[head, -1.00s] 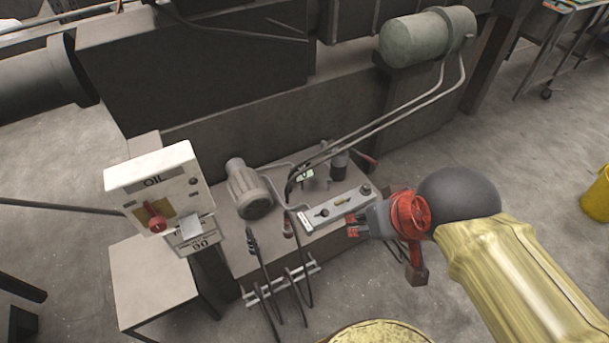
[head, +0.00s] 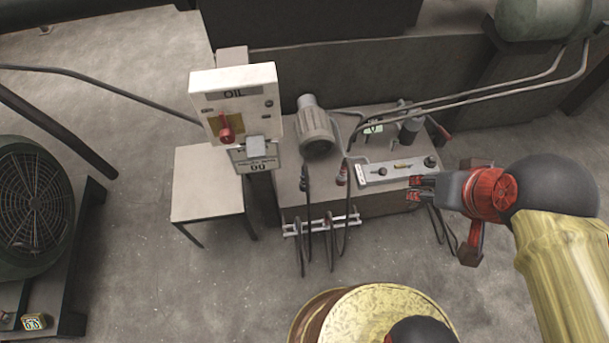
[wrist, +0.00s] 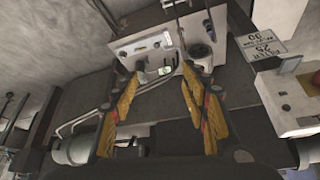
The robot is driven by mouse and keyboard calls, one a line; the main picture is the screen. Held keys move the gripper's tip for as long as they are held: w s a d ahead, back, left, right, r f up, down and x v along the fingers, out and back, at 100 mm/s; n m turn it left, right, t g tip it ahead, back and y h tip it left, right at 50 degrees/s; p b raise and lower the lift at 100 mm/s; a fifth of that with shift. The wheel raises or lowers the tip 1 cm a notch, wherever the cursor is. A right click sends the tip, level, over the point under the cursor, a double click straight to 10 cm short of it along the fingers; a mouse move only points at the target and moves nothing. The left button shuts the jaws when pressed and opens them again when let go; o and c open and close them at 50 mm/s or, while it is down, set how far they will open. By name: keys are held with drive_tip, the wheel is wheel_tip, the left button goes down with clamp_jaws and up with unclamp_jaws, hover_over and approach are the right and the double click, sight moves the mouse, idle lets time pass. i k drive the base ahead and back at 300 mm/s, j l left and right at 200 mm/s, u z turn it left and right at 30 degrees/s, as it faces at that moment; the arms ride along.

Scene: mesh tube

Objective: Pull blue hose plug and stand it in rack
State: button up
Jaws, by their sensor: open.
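My gripper (head: 413,190) is open and empty, in front of the right part of the control panel in the head view. Its two yellow-and-black fingers stand apart in the wrist view (wrist: 157,75). A dark hose end (head: 305,180) stands upright left of the panel, and a hose end with a red part (head: 342,177) is beside it. No plug reads clearly as blue. A pale bar like a rack (head: 293,229) runs along the front of the bench low down, with dark hoses (head: 331,250) looping past it.
The grey panel (head: 400,170) with knobs lies on the bench, near a motor (head: 316,130). A white OIL box (head: 237,100) and a small table (head: 205,190) stand left. A fan (head: 38,205) is at far left. Open floor (head: 245,285) lies in front of the bench.

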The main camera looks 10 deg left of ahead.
sight(302, 178)
drive_tip(key=i+j+u, duration=0.6)
drive_tip(key=i, duration=0.15)
